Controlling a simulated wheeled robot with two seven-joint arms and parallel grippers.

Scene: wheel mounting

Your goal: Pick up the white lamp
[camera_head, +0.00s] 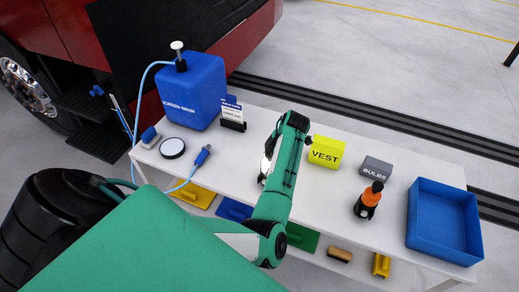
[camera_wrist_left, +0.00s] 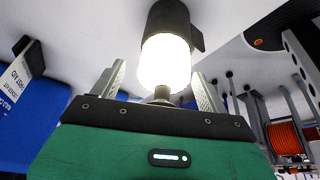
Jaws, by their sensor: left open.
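The white lamp (camera_wrist_left: 166,60) shows large in the left wrist view, with a bright glowing white body and a black end piece. In the head view only a small white part of it (camera_head: 265,165) shows beside my green left arm, on the white table. My left gripper (camera_wrist_left: 158,80) is open, with one finger on each side of the lamp; I cannot tell whether they touch it. In the head view the gripper is mostly hidden behind the arm. My right gripper is not in view.
On the white table (camera_head: 330,205) stand a blue screen-wash canister (camera_head: 193,92), a yellow vest box (camera_head: 326,151), a grey bulbs box (camera_head: 376,168), an orange-topped bottle (camera_head: 370,200) and a blue tray (camera_head: 411,222). A round black-rimmed disc (camera_head: 172,148) lies at the left.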

